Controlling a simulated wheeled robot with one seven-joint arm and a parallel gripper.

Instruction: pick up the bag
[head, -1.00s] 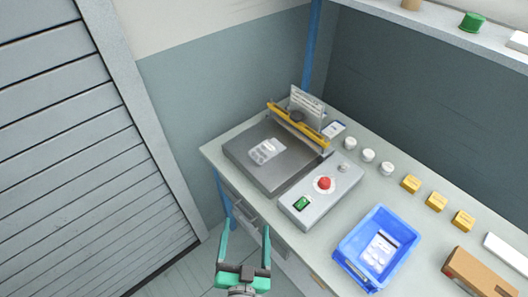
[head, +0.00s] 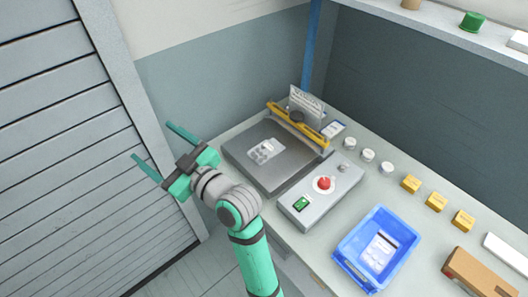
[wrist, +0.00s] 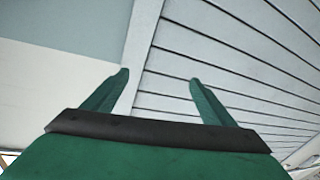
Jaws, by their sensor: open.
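A small clear bag with pale round items (head: 266,151) lies flat on the dark grey plate (head: 246,139) of a bench machine. A similar pale packet (head: 379,249) lies inside the blue bin (head: 346,240); I cannot tell whether it is a bag too. My gripper (head: 155,144) is open and empty. It is in the air left of the machine, apart from the bag, with its fingers pointing up-left toward the slatted shutter. In the wrist view my gripper (wrist: 158,78) has its two green fingers spread with nothing between them; no bag shows there.
The machine has a yellow bar (head: 298,123) at its back and a control box (head: 320,190) with a red button. White round pieces, yellow blocks (head: 437,202) and a brown box (head: 478,272) stand to the right. The slatted shutter (head: 70,130) and wall bound the left.

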